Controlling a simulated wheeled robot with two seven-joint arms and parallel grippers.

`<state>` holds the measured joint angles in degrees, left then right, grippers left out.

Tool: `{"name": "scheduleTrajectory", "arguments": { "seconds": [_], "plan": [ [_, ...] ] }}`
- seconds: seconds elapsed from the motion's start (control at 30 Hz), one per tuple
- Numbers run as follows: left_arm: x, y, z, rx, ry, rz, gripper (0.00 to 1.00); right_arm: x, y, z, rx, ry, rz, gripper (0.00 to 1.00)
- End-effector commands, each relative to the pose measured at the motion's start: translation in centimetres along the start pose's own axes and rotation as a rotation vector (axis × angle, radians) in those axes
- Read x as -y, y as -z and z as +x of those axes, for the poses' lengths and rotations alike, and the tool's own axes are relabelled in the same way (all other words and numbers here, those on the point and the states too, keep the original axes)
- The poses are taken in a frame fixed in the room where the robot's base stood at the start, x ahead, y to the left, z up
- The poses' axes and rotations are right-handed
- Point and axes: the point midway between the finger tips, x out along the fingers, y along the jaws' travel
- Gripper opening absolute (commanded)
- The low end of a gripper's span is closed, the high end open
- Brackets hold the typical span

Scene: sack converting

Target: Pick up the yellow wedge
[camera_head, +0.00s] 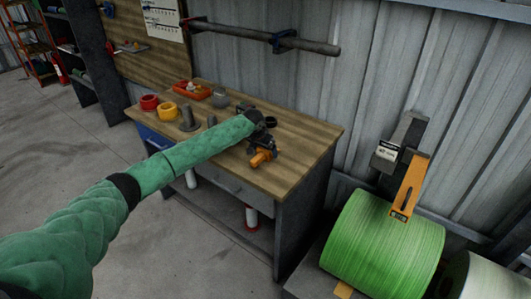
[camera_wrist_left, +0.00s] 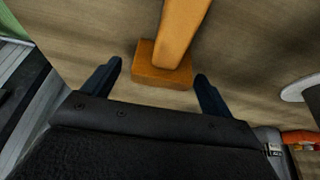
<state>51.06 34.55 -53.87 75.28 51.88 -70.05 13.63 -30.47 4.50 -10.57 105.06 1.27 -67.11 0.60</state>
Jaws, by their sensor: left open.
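An orange-yellow piece (camera_head: 262,158) lies on the workbench (camera_head: 312,143) near its front right edge, and I take it for the yellow wedge. In the left wrist view it shows as a square-ended block (camera_wrist_left: 160,77) with a long tapering bar running up out of the picture. My left gripper (camera_head: 258,146) is right over it. In the left wrist view the left gripper's fingers (camera_wrist_left: 158,69) are apart, one on each side of the block, with a gap on both sides. Whether they reach down to its height I cannot tell. My right gripper is not in view.
A dark ring (camera_head: 270,122) lies close behind the gripper. Yellow (camera_head: 168,111) and red (camera_head: 149,102) rings, grey parts and an orange tray (camera_head: 193,92) stand further left. A green roll (camera_head: 385,245) is at right, with another yellow piece (camera_head: 343,290) at its base.

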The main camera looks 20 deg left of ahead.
Motion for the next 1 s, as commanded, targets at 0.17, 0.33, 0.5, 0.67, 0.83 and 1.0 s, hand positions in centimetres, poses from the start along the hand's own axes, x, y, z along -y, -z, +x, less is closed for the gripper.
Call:
{"name": "scheduleTrajectory", "arguments": {
  "seconds": [0.17,0.33,0.5,0.67,0.83,1.0],
  "plan": [
    [0.05,0.01,0.71,-0.001,0.001,-0.001,0.85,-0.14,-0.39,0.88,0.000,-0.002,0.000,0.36],
    [0.04,-0.01,0.78,-0.001,0.001,0.000,0.85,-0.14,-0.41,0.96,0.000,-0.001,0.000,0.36],
    [0.03,-0.01,0.76,-0.001,0.001,0.000,0.62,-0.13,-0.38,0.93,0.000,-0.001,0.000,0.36],
    [0.04,0.00,0.75,-0.001,0.001,0.000,0.30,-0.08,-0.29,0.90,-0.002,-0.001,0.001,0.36],
    [0.04,0.04,0.70,-0.002,0.001,0.000,0.30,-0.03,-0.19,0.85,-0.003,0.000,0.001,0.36],
    [0.05,0.16,0.46,-0.002,0.000,0.000,0.30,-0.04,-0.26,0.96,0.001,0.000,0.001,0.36]
  ]
}}
